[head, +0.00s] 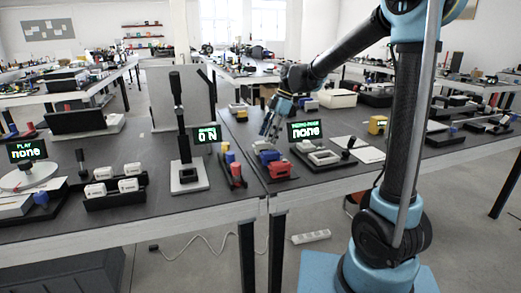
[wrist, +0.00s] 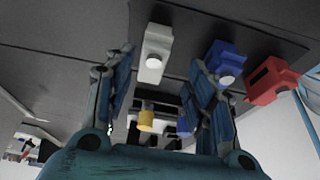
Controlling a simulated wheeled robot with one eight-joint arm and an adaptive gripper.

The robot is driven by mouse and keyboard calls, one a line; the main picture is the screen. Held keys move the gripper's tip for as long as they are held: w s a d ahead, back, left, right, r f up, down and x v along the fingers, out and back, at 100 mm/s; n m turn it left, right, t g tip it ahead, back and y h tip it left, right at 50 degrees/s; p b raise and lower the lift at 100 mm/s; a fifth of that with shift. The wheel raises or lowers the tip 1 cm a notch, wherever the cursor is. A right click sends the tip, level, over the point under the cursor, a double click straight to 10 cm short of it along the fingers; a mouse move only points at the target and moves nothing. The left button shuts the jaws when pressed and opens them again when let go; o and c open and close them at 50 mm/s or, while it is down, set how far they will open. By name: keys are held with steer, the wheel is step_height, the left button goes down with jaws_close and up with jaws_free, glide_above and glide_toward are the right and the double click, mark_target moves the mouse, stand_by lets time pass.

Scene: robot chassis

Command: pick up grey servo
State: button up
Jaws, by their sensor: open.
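The grey servo (wrist: 154,55), a pale block with a round white horn, shows in the upper middle of the wrist view. It appears between the tips of my gripper (wrist: 160,60), whose two fingers stand wide apart and empty. I cannot tell whether the fingers are level with it. In the head view my gripper (head: 270,125) points down over the front of the middle table. A blue servo (wrist: 225,60) is just right of the right fingertip, and a red servo (wrist: 270,80) lies farther right. The grey servo is hard to make out in the head view.
In the head view, the blue servo (head: 268,156) and red servo (head: 280,169) sit near the table's front edge. A display reading "none" (head: 306,130) stands right of my gripper. A black lever stand (head: 182,140) is left. A yellow part (wrist: 147,118) shows between the fingers.

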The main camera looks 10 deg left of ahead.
mark_target(263, 142)
steer(key=shift+w+a+x, duration=0.15)
steer(key=shift+a+x, duration=0.05)
steer(key=shift+x, duration=1.15)
steer(key=shift+w+a+x, duration=0.1)
steer(key=shift+a+x, duration=0.1)
steer(key=shift+x, duration=1.15)
steer(key=shift+r, duration=0.15)
jaws_close()
